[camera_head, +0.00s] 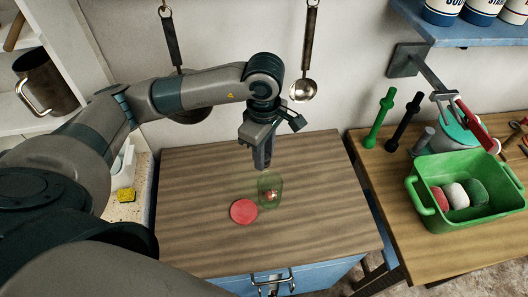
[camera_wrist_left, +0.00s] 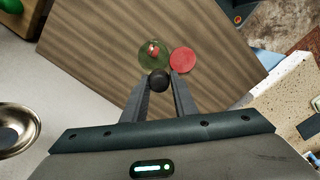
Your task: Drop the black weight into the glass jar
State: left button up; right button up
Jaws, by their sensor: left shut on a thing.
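In the left wrist view the black weight (camera_wrist_left: 158,80) is a dark ball between the fingertips of my left gripper (camera_wrist_left: 159,86), which is shut on it. In the head view my left gripper (camera_head: 262,162) points down above the wooden table, just behind and above the glass jar; the weight is hard to make out there. The glass jar (camera_head: 270,184) is greenish and see-through, stands on the table and has a small red and white thing inside. It also shows in the left wrist view (camera_wrist_left: 148,58), just beyond the weight. My right gripper is not in view.
A flat red disc (camera_head: 243,211) lies beside the jar on the wooden table (camera_head: 200,180). A green crate (camera_head: 475,216) with several round things stands on the right-hand table. Ladles (camera_head: 303,88) hang on the back wall. The table around the jar is mostly clear.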

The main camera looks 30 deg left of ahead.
pick_arm(q)
jog(key=shift+f+b, duration=0.65)
jog(key=shift+f, duration=2.05)
jog(key=o, duration=1.1)
jog(key=shift+r, duration=0.2)
jog(key=shift+r+b, duration=2.2)
jog(key=shift+r, duration=6.35)
